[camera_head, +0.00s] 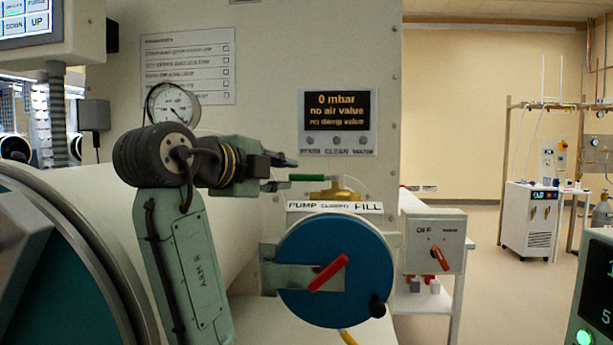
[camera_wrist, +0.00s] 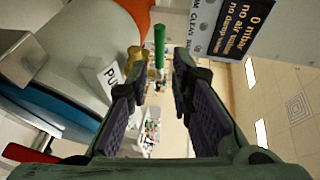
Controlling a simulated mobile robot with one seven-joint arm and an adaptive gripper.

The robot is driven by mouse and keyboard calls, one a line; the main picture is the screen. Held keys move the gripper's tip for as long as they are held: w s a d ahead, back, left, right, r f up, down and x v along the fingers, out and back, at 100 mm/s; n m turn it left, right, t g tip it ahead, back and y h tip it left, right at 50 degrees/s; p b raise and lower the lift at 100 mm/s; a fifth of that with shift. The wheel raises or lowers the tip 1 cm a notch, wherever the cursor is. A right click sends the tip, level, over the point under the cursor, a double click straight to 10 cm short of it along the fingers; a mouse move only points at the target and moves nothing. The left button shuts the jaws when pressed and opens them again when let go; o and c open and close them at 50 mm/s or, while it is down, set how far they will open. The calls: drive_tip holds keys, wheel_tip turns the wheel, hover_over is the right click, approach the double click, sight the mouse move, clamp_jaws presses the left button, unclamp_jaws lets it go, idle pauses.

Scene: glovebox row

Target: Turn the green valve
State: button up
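The green valve has a green bar handle (camera_head: 308,178) on a brass body (camera_head: 338,193), above a label strip reading PUMP, CLOSED and FILL (camera_head: 335,206). The handle points left, toward my gripper (camera_head: 288,175). My gripper is open, with its fingertips at or just short of the handle's left end. In the wrist view, the green handle (camera_wrist: 159,45) lines up with the gap between my open fingers (camera_wrist: 157,72). Nothing is clamped, and I cannot tell whether a finger touches it. The brass body (camera_wrist: 136,62) is partly hidden behind the left finger.
A blue round door (camera_head: 325,270) with a red handle (camera_head: 328,273) sits below the valve. A black display (camera_head: 336,111) reading 0 mbar and a pressure gauge (camera_head: 173,106) are on the panel. A box with an orange knob (camera_head: 439,258) stands right.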

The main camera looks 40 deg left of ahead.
sight(304, 178)
drive_tip(key=p+x, duration=0.3)
drive_tip(key=x, duration=0.6)
drive_tip(key=shift+w+f, duration=0.1)
drive_tip(key=shift+w, duration=0.3)
drive_tip(key=shift+c, duration=0.6)
clamp_jaws()
